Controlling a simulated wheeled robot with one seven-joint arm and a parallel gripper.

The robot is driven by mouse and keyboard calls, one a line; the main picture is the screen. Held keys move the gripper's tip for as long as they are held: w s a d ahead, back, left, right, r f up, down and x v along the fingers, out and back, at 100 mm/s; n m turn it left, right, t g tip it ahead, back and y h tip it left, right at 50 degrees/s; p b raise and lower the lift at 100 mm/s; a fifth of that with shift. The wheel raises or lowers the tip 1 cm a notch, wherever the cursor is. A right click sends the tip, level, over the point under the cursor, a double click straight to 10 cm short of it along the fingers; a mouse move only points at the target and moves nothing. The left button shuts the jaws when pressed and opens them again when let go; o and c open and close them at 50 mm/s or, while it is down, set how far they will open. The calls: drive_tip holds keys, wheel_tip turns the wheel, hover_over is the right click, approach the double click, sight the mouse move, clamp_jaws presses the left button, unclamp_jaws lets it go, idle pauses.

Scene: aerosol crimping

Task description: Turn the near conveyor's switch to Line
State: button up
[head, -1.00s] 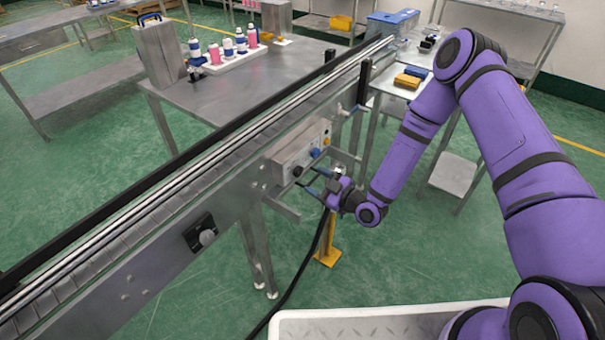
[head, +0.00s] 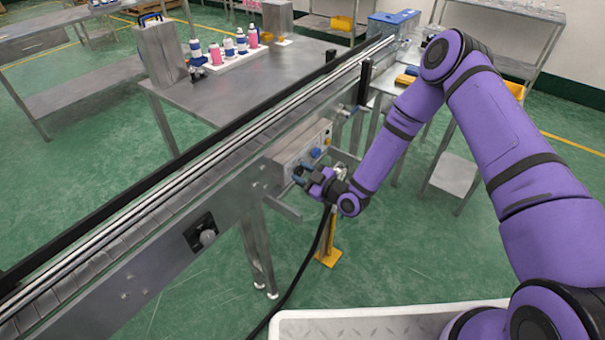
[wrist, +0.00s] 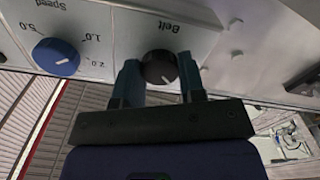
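The near conveyor (head: 150,215) runs diagonally through the head view, with a grey control box (head: 285,158) on its side. In the wrist view the box panel appears upside down. A black knob labelled Belt (wrist: 159,67) has a white pointer mark toward its lower right in the picture. No "Line" label is legible. My gripper (wrist: 160,80) has one finger on each side of this knob, open around it; whether they touch it I cannot tell. In the head view my gripper (head: 303,175) is at the box's lower front, hiding part of it.
A blue Speed knob (wrist: 56,57) sits beside the Belt knob. A separate grey knob on a black plate (head: 202,234) is farther along the conveyor side.

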idle(0.3)
drive_tip(key=m, duration=0.4)
drive_tip(key=shift+d+m, duration=0.1)
drive_tip(key=shift+m, duration=0.3)
drive_tip(key=m, duration=0.4)
drive_tip(key=shift+m, duration=0.4)
drive_tip(key=o, duration=0.9)
drive_tip(key=shift+o, duration=0.2)
drive_tip(key=v, duration=1)
drive_tip(key=shift+s+d, duration=0.25)
drive_tip(key=shift+d, duration=0.05)
